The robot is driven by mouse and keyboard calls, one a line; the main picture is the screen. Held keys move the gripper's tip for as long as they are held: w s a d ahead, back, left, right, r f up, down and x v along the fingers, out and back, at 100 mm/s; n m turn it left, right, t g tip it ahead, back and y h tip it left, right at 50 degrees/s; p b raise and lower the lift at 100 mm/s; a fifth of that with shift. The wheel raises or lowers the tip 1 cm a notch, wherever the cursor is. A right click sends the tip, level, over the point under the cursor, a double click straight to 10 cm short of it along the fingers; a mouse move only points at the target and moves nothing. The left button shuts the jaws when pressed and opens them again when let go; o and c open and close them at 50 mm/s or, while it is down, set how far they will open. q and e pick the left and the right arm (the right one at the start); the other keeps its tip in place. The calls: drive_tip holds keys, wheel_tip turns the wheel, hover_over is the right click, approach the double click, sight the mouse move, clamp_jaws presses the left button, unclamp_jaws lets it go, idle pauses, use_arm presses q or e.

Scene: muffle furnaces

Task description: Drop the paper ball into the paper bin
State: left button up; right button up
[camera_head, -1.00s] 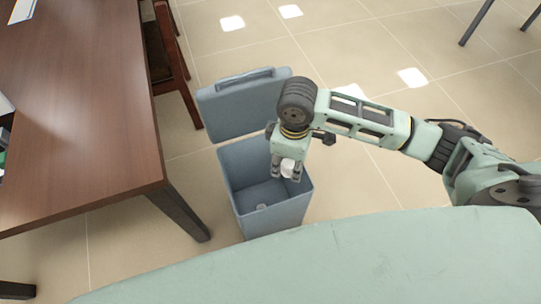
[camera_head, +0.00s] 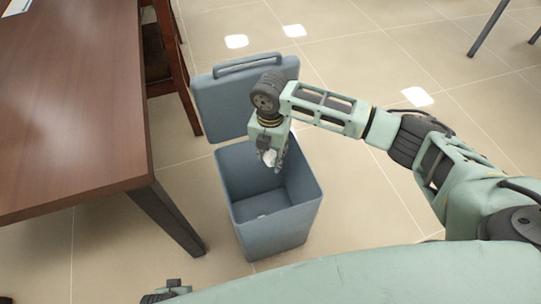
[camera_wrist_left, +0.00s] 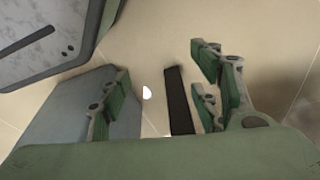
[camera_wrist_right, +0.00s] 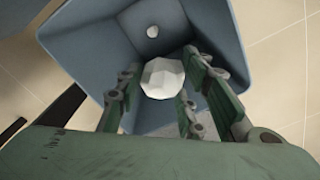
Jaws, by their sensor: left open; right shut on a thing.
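The paper bin (camera_head: 277,235) is a blue-grey open box on the floor, its lid (camera_head: 240,100) tipped up at the back. My right gripper (camera_head: 271,160) is over the bin's opening, pointing down, and shut on a white paper ball (camera_head: 268,156). In the right wrist view the faceted paper ball (camera_wrist_right: 162,78) sits between the fingers, with the bin's inside (camera_wrist_right: 100,40) behind it. My left gripper shows open and empty in the left wrist view (camera_wrist_left: 160,75); only a bit shows at the head view's bottom edge.
A brown wooden table (camera_head: 70,100) stands left of the bin, its dark leg (camera_head: 168,218) close to the bin. A brown chair (camera_head: 172,60) is behind the table's edge. Tiled floor (camera_head: 350,190) is clear to the right of the bin.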

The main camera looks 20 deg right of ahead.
sight(270, 165)
wheel_tip(270, 165, down, 2)
drive_tip(key=b, duration=0.2)
drive_tip(key=shift+f+b, duration=0.1)
drive_tip(key=shift+b, duration=0.2)
drive_tip(key=shift+f+b, duration=0.9)
drive_tip(key=shift+b, duration=0.3)
drive_tip(key=shift+f+b, duration=0.6)
drive_tip(key=shift+b, duration=0.15)
drive_tip(key=shift+f+b, duration=0.35)
drive_tip(key=shift+b, duration=0.15)
use_arm(q)
wheel_tip(270, 165, up, 18)
drive_tip(key=w+t, duration=0.1)
drive_tip(key=shift+w, duration=0.2)
drive_tip(key=shift+a+f, duration=0.1)
use_arm(e)
drive_tip(key=o, duration=0.8)
